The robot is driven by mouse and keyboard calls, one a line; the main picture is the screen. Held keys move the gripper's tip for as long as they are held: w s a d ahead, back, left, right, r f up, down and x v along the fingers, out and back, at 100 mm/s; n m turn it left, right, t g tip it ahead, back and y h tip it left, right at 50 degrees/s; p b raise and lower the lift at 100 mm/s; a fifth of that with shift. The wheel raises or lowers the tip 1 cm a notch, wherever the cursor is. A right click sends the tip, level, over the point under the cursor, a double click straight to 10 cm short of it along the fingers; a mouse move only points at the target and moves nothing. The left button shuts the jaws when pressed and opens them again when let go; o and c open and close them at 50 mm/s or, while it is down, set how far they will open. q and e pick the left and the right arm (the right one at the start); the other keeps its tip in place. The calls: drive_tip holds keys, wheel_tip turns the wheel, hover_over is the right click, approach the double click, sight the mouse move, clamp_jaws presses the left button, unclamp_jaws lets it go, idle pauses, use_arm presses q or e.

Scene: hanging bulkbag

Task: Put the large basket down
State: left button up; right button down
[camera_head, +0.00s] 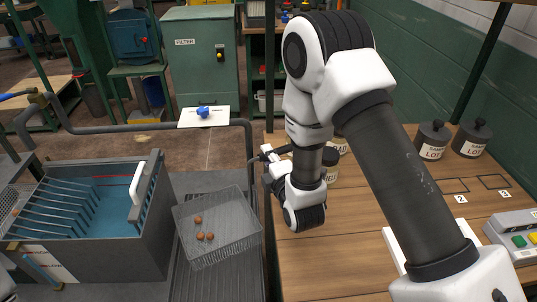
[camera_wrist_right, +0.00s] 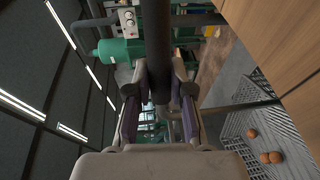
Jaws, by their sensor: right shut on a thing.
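The large basket (camera_head: 218,232) is a grey wire-mesh basket with a few brown balls (camera_head: 201,236) inside. It is tilted over the ribbed grey drain surface (camera_head: 205,285); I cannot tell whether its bottom touches. It also shows at the lower right of the right wrist view (camera_wrist_right: 285,135). My right gripper (camera_head: 266,163) is above and right of the basket, by the wooden bench edge. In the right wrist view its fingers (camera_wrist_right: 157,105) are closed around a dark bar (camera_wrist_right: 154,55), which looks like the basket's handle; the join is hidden. My left gripper is not in view.
A grey tank (camera_head: 145,225) with blue liquid and slats stands left of the basket. A grey pipe rail (camera_head: 160,128) runs behind both. The wooden bench (camera_head: 325,262) at right carries labelled dark-lidded jars (camera_head: 432,140) and a button box (camera_head: 515,235).

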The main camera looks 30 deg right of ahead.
drive_tip(key=shift+f+b, duration=0.45)
drive_tip(key=shift+f, duration=0.05)
idle(0.4)
drive_tip(key=c, duration=1)
unclamp_jaws()
drive_tip(key=shift+o, duration=0.2)
